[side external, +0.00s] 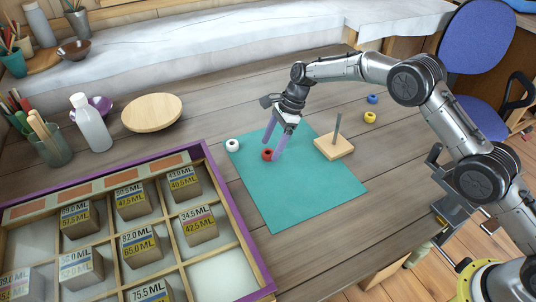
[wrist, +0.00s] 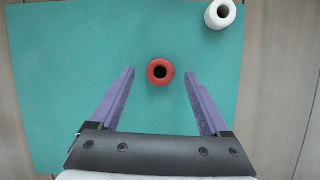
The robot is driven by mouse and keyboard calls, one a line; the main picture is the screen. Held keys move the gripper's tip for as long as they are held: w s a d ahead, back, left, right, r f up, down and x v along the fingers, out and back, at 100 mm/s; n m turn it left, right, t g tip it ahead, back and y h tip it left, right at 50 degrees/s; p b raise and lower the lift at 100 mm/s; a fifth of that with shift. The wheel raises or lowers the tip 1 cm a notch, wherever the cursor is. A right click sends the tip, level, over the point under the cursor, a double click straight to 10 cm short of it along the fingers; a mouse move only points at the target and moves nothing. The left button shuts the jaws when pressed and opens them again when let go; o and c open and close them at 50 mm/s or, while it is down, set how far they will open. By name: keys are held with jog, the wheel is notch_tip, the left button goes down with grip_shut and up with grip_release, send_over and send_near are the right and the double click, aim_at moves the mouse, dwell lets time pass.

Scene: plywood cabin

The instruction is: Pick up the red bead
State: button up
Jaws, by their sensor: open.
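The red bead (side external: 267,155) lies on the teal mat (side external: 300,200) near its upper left part. In the wrist view the red bead (wrist: 160,71) shows its dark hole facing up. My gripper (side external: 271,148) is open above the mat, with its purple fingers close to the bead. In the wrist view the bead sits just beyond and midway between the fingertips of my gripper (wrist: 160,74). The jaws hold nothing. I cannot tell the exact height of the fingertips above the mat.
A white bead (side external: 232,145) lies at the mat's left corner. A wooden base with an upright peg (side external: 334,146) stands on the mat's right side. Blue (side external: 372,98) and yellow (side external: 369,118) beads lie beyond it. A purple-edged compartment tray (side external: 240,230) with labelled blocks fills the lower left.

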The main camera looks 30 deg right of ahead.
jog(key=shift+x, duration=0.9)
grip_shut()
jog(key=shift+r, duration=0.1)
